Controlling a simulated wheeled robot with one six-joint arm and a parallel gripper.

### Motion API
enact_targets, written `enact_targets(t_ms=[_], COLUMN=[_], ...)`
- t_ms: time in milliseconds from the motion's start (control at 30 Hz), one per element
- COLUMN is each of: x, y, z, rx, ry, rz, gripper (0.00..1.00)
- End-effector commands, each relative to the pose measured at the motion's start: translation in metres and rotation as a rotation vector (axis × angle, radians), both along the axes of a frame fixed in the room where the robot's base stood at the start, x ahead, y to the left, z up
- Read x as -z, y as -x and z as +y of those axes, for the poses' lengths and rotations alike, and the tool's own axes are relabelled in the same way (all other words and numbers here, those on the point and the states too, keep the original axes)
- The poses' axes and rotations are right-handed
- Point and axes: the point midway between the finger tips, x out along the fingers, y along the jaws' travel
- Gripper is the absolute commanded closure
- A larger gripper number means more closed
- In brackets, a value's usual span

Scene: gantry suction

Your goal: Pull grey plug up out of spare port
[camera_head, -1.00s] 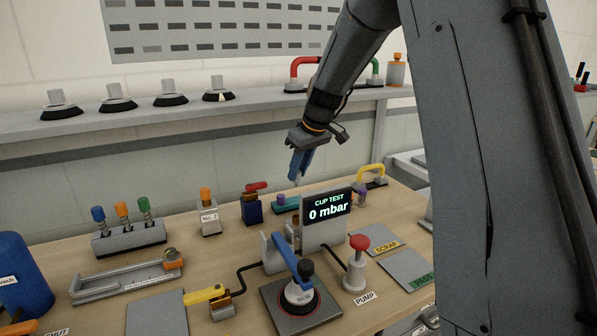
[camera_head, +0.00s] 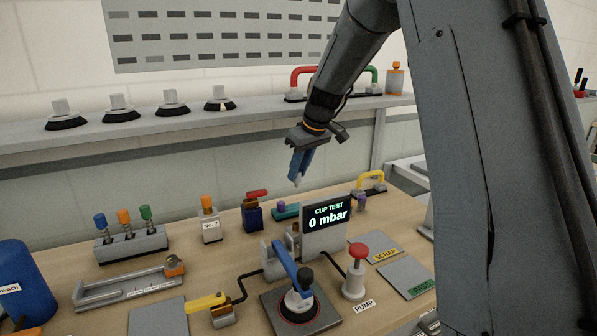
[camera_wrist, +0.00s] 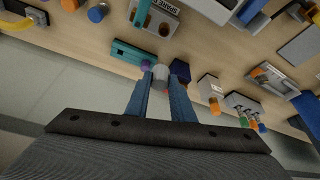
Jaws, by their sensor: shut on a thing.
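My gripper (camera_head: 299,172) hangs in the air above the back of the bench, its blue fingers pointing down. In the wrist view its fingers (camera_wrist: 161,88) are shut on a small light-grey plug (camera_wrist: 160,76). The plug's pale tip (camera_head: 297,184) shows below the fingers in the head view, clear of the bench. A grey block labelled SPARE (camera_wrist: 158,22) shows at the top of the wrist view, apart from the plug. In the head view the display hides most of the area where that block stands.
The CUP TEST display (camera_head: 327,225) reads 0 mbar. A teal part (camera_head: 287,211), a blue block with a red lever (camera_head: 253,215) and the No. 2 block (camera_head: 210,229) stand nearby. A yellow handle (camera_head: 370,180) is to the right. The shelf (camera_head: 130,120) runs behind.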

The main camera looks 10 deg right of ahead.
Motion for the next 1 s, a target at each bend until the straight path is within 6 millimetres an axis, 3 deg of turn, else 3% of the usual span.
enact_targets(t_ms=[367, 800, 1000], x=[-0.002, -0.038, -0.041], y=[0.000, 0.000, 0.000], z=[0.000, 0.000, 0.000], rx=[0.000, -0.001, -0.001], ry=[0.000, 0.001, 0.000], rz=[0.000, -0.001, 0.000], gripper=[1.00, 1.00, 1.00])
